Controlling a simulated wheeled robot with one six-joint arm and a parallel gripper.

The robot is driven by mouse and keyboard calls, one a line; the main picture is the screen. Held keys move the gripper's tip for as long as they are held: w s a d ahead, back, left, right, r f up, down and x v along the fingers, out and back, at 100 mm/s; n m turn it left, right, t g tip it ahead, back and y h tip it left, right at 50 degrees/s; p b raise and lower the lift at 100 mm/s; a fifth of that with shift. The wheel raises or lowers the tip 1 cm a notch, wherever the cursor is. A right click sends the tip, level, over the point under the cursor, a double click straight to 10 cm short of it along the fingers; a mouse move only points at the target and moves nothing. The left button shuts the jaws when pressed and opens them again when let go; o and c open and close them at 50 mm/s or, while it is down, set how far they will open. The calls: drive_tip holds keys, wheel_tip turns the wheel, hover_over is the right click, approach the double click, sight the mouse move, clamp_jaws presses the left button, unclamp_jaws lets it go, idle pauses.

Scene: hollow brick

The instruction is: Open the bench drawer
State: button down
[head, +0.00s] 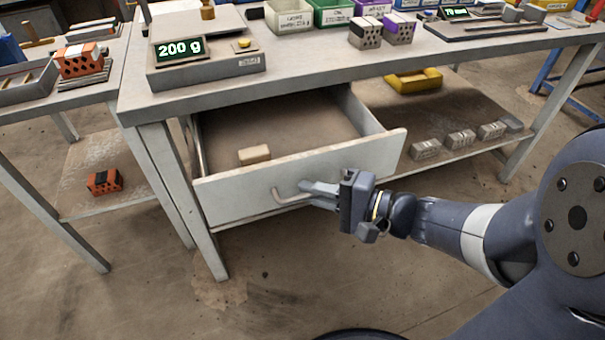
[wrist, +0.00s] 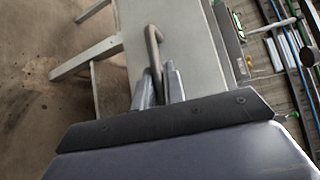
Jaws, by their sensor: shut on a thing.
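The bench drawer (head: 232,196) is pulled well out from under the grey bench (head: 330,75). Its inside shows, with a small tan block (head: 254,155) lying on the drawer floor near the front. My gripper (head: 312,192) is at the drawer's front panel, with its fingers shut on the bar handle (head: 283,195). In the wrist view the bent handle (wrist: 153,50) runs down between my two fingers (wrist: 159,88), and the pale drawer front (wrist: 195,45) is behind it. The part of the handle inside the fingers is hidden.
A scale (head: 205,62) reading "200 g" stands on the bench above the drawer. Several grey bricks and a yellow tray (head: 413,81) are on the lower shelf at the right. A side table with an orange brick (head: 80,62) stands at the left. The floor before the drawer is clear.

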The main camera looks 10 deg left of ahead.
drive_tip(key=shift+s+d, duration=0.45)
drive_tip(key=shift+s, duration=0.3)
drive_tip(key=shift+s+d, duration=0.45)
drive_tip(key=shift+s, duration=0.25)
drive_tip(key=shift+s+d, duration=0.45)
drive_tip(key=shift+s, duration=0.3)
drive_tip(key=c, duration=1.8)
unclamp_jaws()
drive_tip(key=shift+o, duration=0.2)
drive_tip(key=p+v, duration=0.1)
drive_tip(key=v, duration=1)
drive_tip(key=shift+a, duration=0.2)
drive_tip(key=b+x, duration=0.1)
drive_tip(key=x, duration=0.9)
drive_tip(key=shift+w+a, duration=0.15)
drive_tip(key=shift+a, duration=0.15)
